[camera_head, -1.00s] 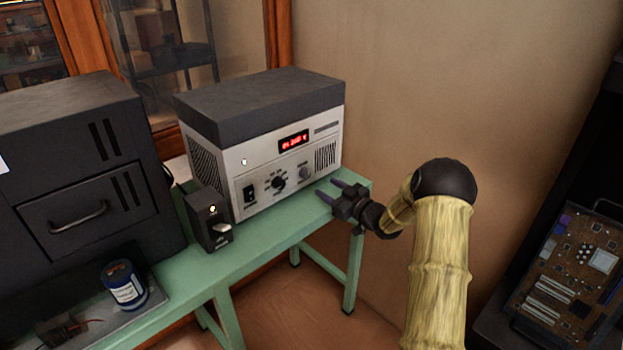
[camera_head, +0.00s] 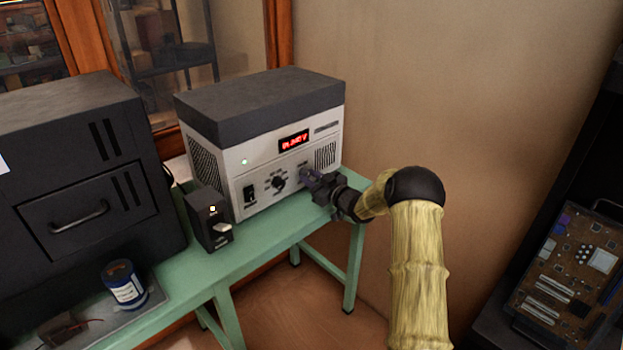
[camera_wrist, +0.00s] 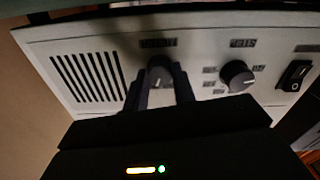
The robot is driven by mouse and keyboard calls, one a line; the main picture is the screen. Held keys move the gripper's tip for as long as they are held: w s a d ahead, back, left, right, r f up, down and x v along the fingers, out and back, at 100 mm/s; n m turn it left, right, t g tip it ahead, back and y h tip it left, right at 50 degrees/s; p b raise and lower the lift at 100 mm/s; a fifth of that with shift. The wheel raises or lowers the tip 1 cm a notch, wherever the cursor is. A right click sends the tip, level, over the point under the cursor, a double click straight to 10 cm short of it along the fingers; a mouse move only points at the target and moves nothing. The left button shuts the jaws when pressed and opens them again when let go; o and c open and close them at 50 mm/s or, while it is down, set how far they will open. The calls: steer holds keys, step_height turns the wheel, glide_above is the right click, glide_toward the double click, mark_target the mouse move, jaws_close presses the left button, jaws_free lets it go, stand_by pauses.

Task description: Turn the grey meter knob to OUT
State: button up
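The grey knob (camera_wrist: 160,70) is on the white front panel of the meter box (camera_head: 240,165), at the lower right in the head view. My gripper (camera_head: 308,175) is at the panel there and mostly hides this knob. In the wrist view, which looks upside down, the two dark fingers of my gripper (camera_wrist: 159,85) stand on either side of the grey knob, seemingly with small gaps. A pale mark shows on the knob; the label beside it is too blurred to read.
A black knob (camera_head: 278,183) with labels around it sits beside the grey knob, then a black rocker switch (camera_head: 250,193). A small black box (camera_head: 208,220) with a lever stands in front on the green table (camera_head: 260,240). A blue can (camera_head: 124,285) is farther left.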

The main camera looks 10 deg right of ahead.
steer(key=c, duration=0.3)
steer(key=shift+n+b, duration=0.4)
steer(key=shift+b, duration=0.15)
steer(key=shift+f+n+b, duration=0.2)
steer(key=shift+n+b, duration=0.6)
steer(key=shift+b, duration=0.25)
steer(key=n+b, duration=0.3)
steer(key=shift+r+n+b, duration=0.15)
steer(key=shift+n+b, duration=1.15)
steer(key=shift+b, duration=0.25)
steer(key=o, duration=1)
